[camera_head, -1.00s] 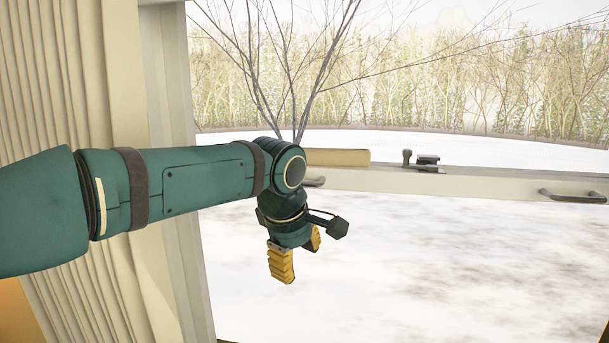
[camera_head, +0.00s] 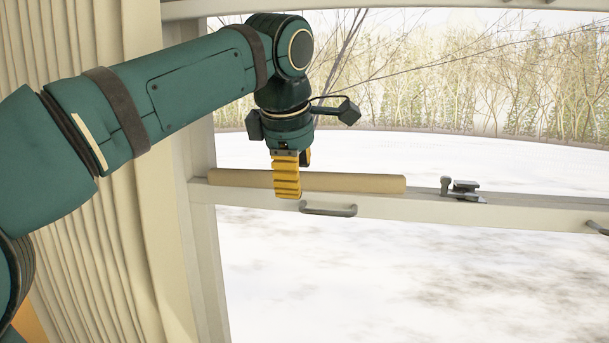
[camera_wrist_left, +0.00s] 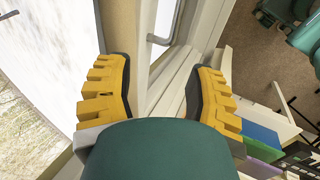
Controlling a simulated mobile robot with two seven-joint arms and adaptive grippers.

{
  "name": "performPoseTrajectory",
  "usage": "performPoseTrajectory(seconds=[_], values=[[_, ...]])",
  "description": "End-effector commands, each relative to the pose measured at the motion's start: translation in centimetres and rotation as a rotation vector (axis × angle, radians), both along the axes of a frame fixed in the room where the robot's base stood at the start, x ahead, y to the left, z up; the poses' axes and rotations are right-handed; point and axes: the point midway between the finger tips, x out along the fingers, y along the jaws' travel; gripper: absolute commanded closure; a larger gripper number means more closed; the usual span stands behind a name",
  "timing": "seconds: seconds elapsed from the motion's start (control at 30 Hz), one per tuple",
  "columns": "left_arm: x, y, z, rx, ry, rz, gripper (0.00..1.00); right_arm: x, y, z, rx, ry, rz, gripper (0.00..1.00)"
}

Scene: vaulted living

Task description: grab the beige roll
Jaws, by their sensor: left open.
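The beige roll (camera_head: 355,183) lies lengthwise along the pale window rail. My left gripper (camera_head: 295,180) points down at the roll, with its yellow front finger covering part of it in the head view. In the left wrist view the gripper (camera_wrist_left: 160,92) is open, its two yellow fingers wide apart. The roll (camera_wrist_left: 119,30) passes close to the left finger there, which hides part of it. Nothing is held. I cannot tell whether a finger touches the roll. My right gripper is not in view.
The window rail (camera_head: 400,208) carries a dark handle (camera_head: 330,210) below the roll and a dark latch (camera_head: 462,190) to its right. A pleated curtain (camera_head: 140,230) hangs at the left. Snow and bare trees show behind the window.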

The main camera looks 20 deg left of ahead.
Motion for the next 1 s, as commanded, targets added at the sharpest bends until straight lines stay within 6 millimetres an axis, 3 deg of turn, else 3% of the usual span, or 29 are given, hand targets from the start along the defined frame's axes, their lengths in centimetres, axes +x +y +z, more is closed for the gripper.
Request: performPoseTrajectory(seconds=[0.27,0.5,0.7,1.0], values=[[2.1,0.5,0.0,0.001,0.001,0.000,0.45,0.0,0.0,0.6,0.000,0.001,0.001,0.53],[5.5,1.3,-0.2,0.002,0.002,0.000,0.45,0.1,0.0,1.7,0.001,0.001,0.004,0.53],[6.2,1.5,-2.5,0.000,0.001,-0.001,0.45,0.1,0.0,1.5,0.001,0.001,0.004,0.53],[6.3,1.5,-2.8,0.000,0.000,-0.001,0.44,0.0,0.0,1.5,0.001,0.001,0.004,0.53]])
